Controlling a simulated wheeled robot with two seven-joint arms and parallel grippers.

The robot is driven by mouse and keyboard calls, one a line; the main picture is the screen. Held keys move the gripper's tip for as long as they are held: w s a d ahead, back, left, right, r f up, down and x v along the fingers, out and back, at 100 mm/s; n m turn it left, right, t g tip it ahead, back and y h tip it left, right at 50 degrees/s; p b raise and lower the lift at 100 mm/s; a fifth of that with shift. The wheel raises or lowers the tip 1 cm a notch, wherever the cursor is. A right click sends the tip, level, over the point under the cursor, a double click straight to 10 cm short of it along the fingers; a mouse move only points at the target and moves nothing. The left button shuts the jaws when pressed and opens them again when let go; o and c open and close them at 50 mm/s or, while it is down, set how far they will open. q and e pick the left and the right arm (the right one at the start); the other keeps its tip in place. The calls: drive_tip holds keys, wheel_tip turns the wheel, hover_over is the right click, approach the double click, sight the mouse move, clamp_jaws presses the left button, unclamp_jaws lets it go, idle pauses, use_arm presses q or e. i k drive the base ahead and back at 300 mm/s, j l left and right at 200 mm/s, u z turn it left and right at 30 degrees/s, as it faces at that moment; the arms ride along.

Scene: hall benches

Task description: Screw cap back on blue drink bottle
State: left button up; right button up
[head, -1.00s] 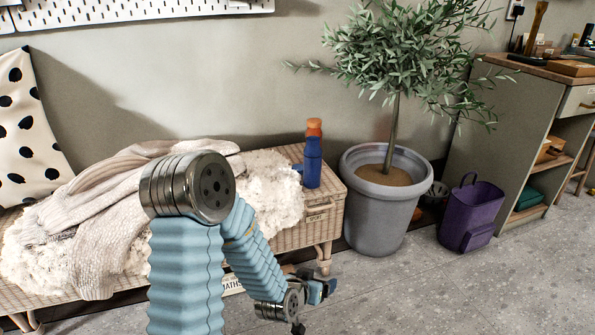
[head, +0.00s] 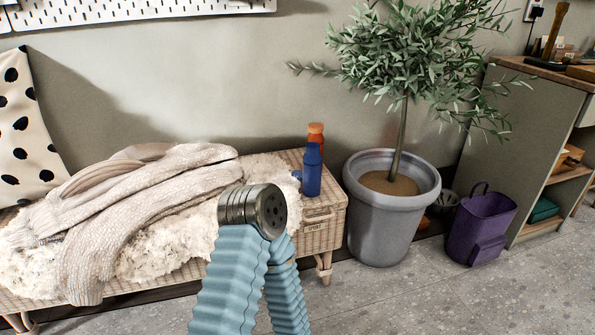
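The blue drink bottle (head: 312,175) stands upright near the right end of the wicker bench (head: 322,222). A small blue piece (head: 297,174) shows at its left side on the bench top; it may be the cap, but it is too small to tell. I cannot tell whether the bottle's top is bare or capped. Neither of my grippers is in view. Only the upper part of one of my arms shows at the bottom centre, in front of the bench.
An orange-topped bottle (head: 316,133) stands close behind the blue one. A white fleece (head: 150,248) and a knitted garment (head: 115,215) cover the bench's left part. A grey plant pot (head: 385,225) stands right of the bench, then a purple bag (head: 481,228) on the floor.

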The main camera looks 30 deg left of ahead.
sight(312, 157)
drive_tip(key=i+l+u, duration=0.25)
drive_tip(key=i, duration=0.25)
drive_tip(key=i+l+u, duration=0.2)
drive_tip(key=i, duration=0.25)
drive_tip(key=i+l, duration=0.05)
drive_tip(key=l, duration=0.05)
